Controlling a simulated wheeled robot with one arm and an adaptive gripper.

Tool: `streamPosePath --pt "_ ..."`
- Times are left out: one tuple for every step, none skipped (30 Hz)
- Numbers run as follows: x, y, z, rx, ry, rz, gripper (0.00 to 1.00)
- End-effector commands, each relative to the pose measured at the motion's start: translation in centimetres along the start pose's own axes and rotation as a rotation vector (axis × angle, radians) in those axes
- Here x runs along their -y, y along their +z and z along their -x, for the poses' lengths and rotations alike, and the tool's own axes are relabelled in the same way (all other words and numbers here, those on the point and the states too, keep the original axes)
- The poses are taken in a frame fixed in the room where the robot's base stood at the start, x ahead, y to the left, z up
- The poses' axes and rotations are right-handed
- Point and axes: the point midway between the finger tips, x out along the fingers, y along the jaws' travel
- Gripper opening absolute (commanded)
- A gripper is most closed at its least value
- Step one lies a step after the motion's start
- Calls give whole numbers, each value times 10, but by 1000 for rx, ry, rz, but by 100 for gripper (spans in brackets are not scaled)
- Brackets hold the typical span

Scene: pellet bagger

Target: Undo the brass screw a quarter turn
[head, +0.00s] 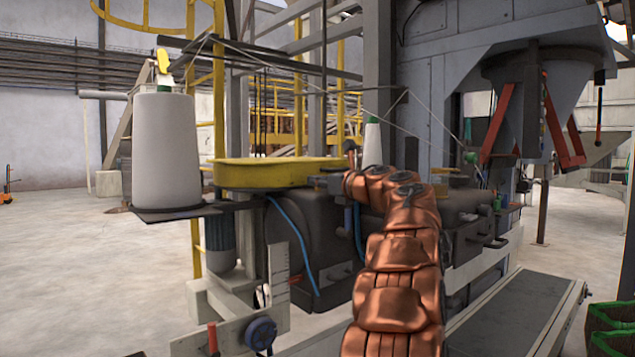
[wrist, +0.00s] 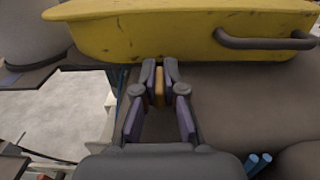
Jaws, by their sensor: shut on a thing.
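In the wrist view my gripper (wrist: 160,76) points at the machine's dark body just below the yellow cover. Its two fingers are closed in on the brass screw (wrist: 159,88), a small orange-gold upright piece between them. Only a narrow strip of the screw shows; the fingers hide its sides, and its turn angle cannot be told. In the head view my gripper (head: 328,182) is small at the right end of the yellow cover, and I cannot make out the screw there.
The yellow cover (head: 275,173) with a dark handle (wrist: 265,43) lies close above the fingers. A large white thread cone (head: 163,150) stands on a dark plate at left. A blue cable (head: 293,235) hangs below. A conveyor (head: 515,315) runs at lower right. Open floor lies left.

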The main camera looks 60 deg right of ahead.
Motion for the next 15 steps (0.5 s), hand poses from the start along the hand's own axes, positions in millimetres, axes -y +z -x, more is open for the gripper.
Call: streamPosePath --pt "-1 2 0 3 1 1 0" --pt "-1 2 0 3 1 1 0" --pt "-1 2 0 3 1 1 0" --pt "-1 2 0 2 1 1 0" --pt "-1 2 0 2 1 1 0" --pt "-1 2 0 2 1 1 0" --pt "-1 2 0 2 1 1 0" --pt "-1 2 0 2 1 1 0" --pt "-1 2 0 2 1 1 10" --pt "-1 2 0 3 1 1 13" --pt "-1 1 0 2 1 0 16" --pt "-1 1 0 2 1 0 20" --pt "-1 1 0 2 1 0 24" --pt "0 1 0 2 1 0 27" --pt "-1 1 0 1 1 0 31"
